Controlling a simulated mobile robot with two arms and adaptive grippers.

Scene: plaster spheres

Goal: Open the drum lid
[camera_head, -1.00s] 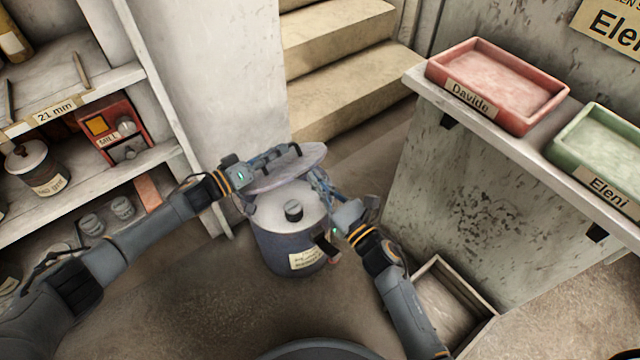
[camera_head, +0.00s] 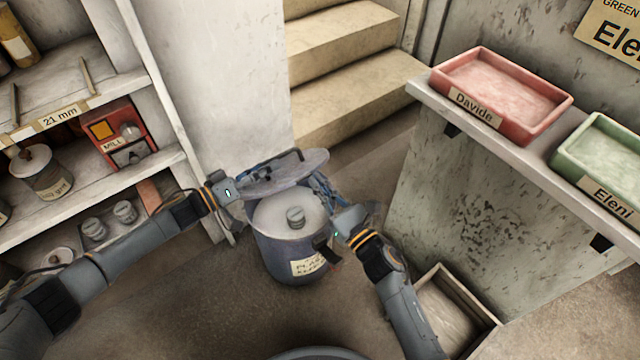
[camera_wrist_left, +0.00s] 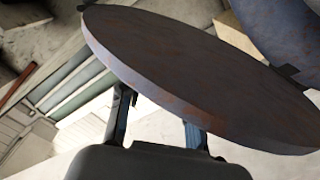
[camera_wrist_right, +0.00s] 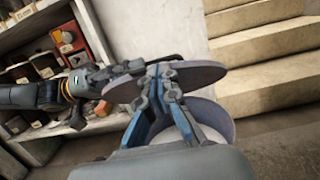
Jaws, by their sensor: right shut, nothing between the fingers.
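The dark grey drum (camera_head: 280,255) stands on the floor with a pale label and a dark clasp on its front. Its round lid (camera_head: 312,162) is raised and tilted at the back rim; pale contents and a grey knob-like piece (camera_head: 295,216) show inside. The lid's flat face fills much of the left wrist view (camera_wrist_left: 190,65). My left gripper (camera_head: 262,172) is at the lid's left edge; its fingers (camera_wrist_left: 158,120) stand apart, partly hidden behind the lid. My right gripper (camera_head: 322,183) is shut and empty over the drum's right rim, near the lid's right side.
Shelves with jars and a red mill (camera_head: 122,135) stand at the left. Stone steps (camera_head: 345,60) rise behind the drum. A bench at the right carries a red tray (camera_head: 440,75) and a green tray (camera_head: 565,165). An open crate (camera_head: 490,318) lies on the floor below.

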